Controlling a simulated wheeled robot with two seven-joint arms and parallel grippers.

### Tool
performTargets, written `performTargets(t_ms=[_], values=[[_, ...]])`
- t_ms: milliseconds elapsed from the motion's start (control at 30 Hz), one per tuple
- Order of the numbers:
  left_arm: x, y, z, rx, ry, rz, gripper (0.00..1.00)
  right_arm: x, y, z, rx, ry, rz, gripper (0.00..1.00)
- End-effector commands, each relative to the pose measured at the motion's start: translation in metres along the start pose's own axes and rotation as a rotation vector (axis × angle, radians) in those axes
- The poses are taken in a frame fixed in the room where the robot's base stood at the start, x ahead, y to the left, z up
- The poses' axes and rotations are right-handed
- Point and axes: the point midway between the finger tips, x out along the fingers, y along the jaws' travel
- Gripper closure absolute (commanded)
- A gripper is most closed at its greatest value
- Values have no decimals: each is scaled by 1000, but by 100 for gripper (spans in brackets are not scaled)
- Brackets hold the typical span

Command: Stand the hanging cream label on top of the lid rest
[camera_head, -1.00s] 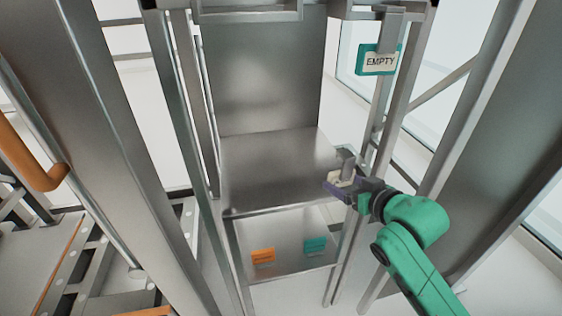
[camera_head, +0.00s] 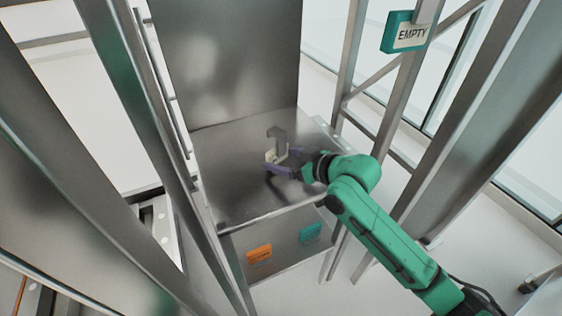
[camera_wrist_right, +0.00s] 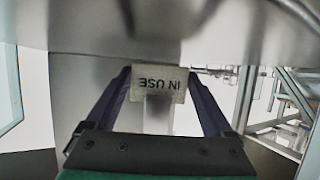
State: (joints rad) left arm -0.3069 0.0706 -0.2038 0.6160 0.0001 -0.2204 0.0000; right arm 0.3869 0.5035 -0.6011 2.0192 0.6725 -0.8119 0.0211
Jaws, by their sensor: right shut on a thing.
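The cream label (camera_head: 270,156) is in my right gripper (camera_head: 272,168), with a grey hook-shaped part rising above it. In the right wrist view the label (camera_wrist_right: 160,80) reads "IN USE" upside down, between the two purple fingers of the shut gripper (camera_wrist_right: 158,90). A flat steel surface (camera_head: 225,155) lies below the gripper, with a tall steel panel (camera_head: 225,60) behind it; no marking names it as the lid rest. The label appears over this surface; I cannot tell whether it touches. My left gripper is not in view.
A teal "EMPTY" label (camera_head: 410,36) hangs on the right upright. An orange tag (camera_head: 259,254) and a teal tag (camera_head: 311,233) are on the steel front below the surface. Steel posts (camera_head: 135,100) stand on both sides. The surface left of the gripper is bare.

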Motion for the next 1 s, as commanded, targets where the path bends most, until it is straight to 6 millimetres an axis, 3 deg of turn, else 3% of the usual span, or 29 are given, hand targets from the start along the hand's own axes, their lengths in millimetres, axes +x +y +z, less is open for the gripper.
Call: performTargets(t_ms=[67,367,400,433,767,1000], values=[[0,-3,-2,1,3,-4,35,5,0,12,2,-1,0,58],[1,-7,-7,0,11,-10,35,6,0,15,0,1,1,58],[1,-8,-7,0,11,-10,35,6,0,16,0,0,1,10],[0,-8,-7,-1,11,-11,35,6,0,15,0,1,1,0],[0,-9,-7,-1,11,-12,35,3,0,12,0,1,1,0],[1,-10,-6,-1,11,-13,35,-39,1,14,-1,-2,3,0]])
